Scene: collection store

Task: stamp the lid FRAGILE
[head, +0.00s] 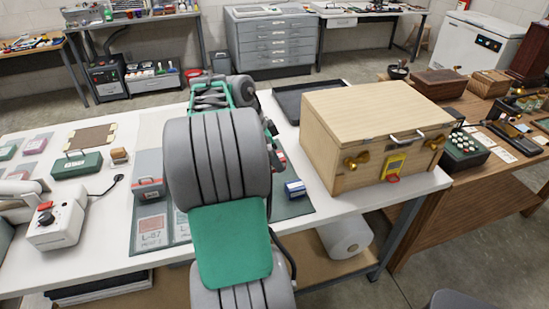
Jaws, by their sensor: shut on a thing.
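A pale wooden crate (340,150) stands on the right end of the white table. Its flat lid (375,107) is on top and looks bare, with no mark I can make out. The front has brass fittings, a metal handle and a yellow tag (395,166). My arm rises through the middle of the view, left of the crate. My gripper's fingers are hidden behind the arm, so I cannot see what they hold. A small blue and white block (295,188) sits on a dark mat (300,208) right of my arm. I cannot identify any stamp with certainty.
A grey box with a red part (150,188) stands left of my arm, above a card marked L-57 (152,232). A green case (77,166) and a white device (57,225) are at the left.

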